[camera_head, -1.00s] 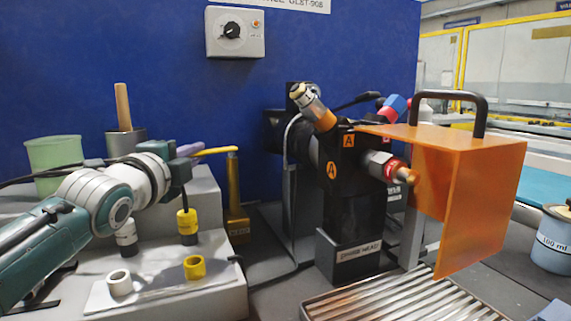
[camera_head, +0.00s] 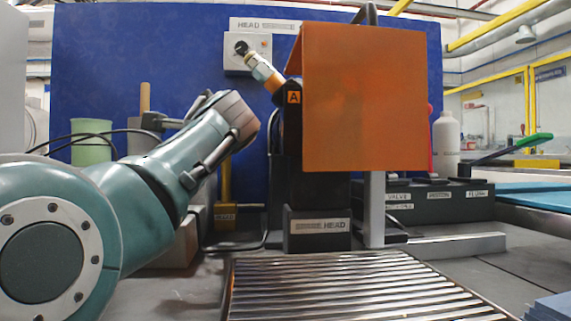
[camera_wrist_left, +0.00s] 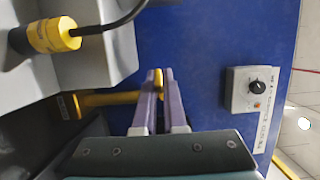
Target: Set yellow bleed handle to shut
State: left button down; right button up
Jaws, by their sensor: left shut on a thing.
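The yellow bleed handle (camera_wrist_left: 110,98) runs sideways across the left wrist view from a labelled yellow base at the left, and its end lies between purple fingers. My left gripper (camera_wrist_left: 158,78) is shut on that end. In the head view, the yellow post (camera_head: 225,180) of the handle stands in front of the blue panel, left of the black dispensing head. The handle's upper part and my left gripper are hidden behind my left arm there. My right gripper is not in view.
An orange guard (camera_head: 365,100) and the black head (camera_head: 320,222) stand right of the post. A slatted metal tray (camera_head: 340,285) lies in front. A yellow-capped plug (camera_wrist_left: 48,36) with a black cable is near the gripper. A control box (camera_wrist_left: 252,95) is on the blue panel (camera_wrist_left: 215,40).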

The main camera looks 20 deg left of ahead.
pick_arm(q)
jog(key=shift+d+f+n+g+y+b, duration=0.2)
jog(key=shift+d+n+g+y+b, duration=0.15)
jog(key=shift+n+g+y+b, duration=0.35)
jog(key=c, duration=1)
grip_release()
jog(key=shift+w+r, duration=0.1)
jog(key=shift+r, duration=0.1)
